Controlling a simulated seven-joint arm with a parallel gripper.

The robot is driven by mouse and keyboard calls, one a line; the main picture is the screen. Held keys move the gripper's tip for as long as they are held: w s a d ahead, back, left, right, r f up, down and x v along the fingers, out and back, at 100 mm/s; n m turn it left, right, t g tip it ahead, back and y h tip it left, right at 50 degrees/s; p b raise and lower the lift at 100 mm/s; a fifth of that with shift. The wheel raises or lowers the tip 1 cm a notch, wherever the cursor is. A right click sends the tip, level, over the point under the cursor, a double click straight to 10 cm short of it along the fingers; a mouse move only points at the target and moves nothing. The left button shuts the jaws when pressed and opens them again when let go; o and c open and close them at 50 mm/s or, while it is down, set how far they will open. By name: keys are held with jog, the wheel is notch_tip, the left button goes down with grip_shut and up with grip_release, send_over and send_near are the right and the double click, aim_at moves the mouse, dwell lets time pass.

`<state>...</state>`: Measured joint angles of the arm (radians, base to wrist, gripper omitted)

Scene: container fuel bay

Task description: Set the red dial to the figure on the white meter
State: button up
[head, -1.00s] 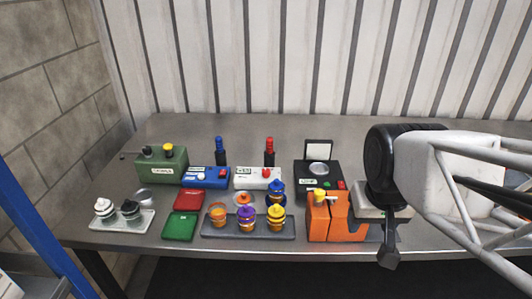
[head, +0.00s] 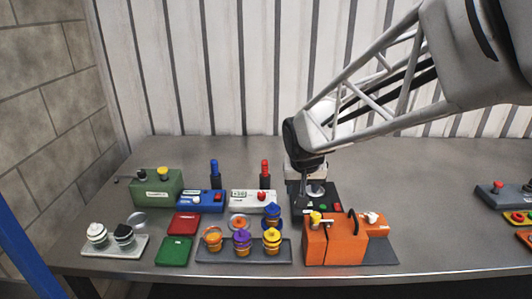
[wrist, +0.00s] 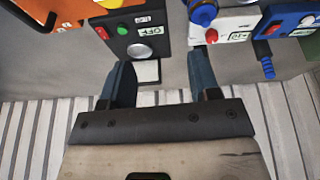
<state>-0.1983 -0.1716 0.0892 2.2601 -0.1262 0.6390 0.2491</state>
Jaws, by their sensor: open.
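The white meter (head: 244,206) is a white box near the middle of the table, with a small display (head: 239,194) whose figure is too small to read surely. A red knob (head: 262,196) sits on its top right, probably the red dial. In the wrist view the white meter (wrist: 236,22) is at the upper right, with its red knob (wrist: 211,36) beside the display (wrist: 239,37). My gripper (head: 313,192) is open and empty, above the black box and right of the meter. Its two fingers (wrist: 160,65) show in the wrist view, apart from the knob.
A black box (wrist: 147,21) with an OFF label is below my gripper. A tray (head: 220,253) of jars lies in front.

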send_near(262, 193)
jog(key=f, duration=0.1)
jog(key=shift+s+d+f+n+t+y, duration=0.1)
jog(key=shift+d+f+n+t+y, duration=0.1)
jog(key=shift+f+n+t+y, duration=0.15)
jog(key=shift+x, duration=3.8)
jog(key=c, duration=0.9)
